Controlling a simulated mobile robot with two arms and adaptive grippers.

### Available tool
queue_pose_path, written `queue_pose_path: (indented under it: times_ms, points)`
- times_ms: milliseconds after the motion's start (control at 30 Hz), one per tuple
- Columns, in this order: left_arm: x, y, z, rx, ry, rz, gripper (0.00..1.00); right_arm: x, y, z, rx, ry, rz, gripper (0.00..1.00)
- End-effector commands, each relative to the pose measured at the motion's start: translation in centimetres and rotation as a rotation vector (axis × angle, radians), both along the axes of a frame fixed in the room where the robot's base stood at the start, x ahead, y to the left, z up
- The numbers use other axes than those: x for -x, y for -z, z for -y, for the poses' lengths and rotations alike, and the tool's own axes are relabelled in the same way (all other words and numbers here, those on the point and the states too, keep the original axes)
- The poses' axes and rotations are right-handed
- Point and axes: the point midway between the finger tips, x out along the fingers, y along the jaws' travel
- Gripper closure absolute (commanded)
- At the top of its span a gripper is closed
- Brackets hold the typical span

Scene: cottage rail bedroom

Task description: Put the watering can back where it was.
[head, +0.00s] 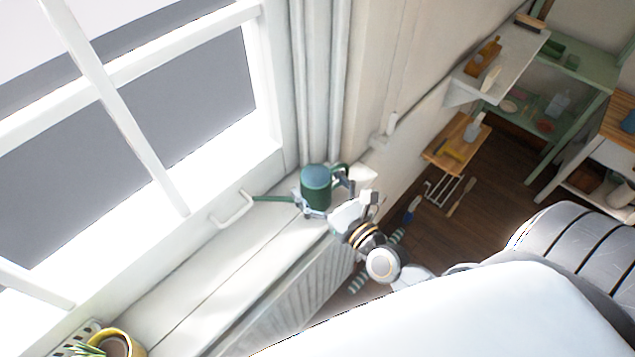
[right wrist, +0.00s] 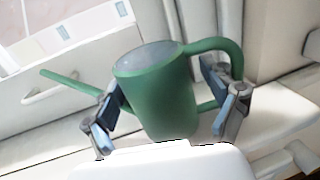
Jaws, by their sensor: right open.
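The green watering can (head: 316,187) stands upright on the far end of the white window sill (head: 200,290), close to the wall corner. Its long thin spout points left towards the window, and its handle is on the right. In the right wrist view the watering can (right wrist: 162,105) is between the two fingers, its open top showing a grey-blue surface. My right gripper (head: 324,196) is open around the can's body, one finger on the spout side and the other by the handle. Whether a finger touches the can is unclear. My left gripper is out of view.
A white window handle (head: 234,210) is close to the spout tip. A yellow plant pot (head: 122,342) stands at the sill's near end. A radiator (head: 290,300) is below the sill. Wall shelves (head: 498,65) are at the right. The middle of the sill is clear.

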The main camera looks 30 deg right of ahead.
Motion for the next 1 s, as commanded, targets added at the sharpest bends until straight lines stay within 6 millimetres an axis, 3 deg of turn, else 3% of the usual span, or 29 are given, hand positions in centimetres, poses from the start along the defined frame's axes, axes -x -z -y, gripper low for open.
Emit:
queue_pose_path:
  times_ms: [167,700,1000]
  points:
    - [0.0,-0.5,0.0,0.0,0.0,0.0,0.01,0.0,-0.5,0.0,-0.001,-0.001,-0.002,0.14]
    - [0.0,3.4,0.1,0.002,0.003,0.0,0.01,9.7,0.2,1.3,0.001,-0.004,-0.006,0.14]
    - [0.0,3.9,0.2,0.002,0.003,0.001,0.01,11.8,-0.2,1.6,0.0,-0.001,0.0,0.14]
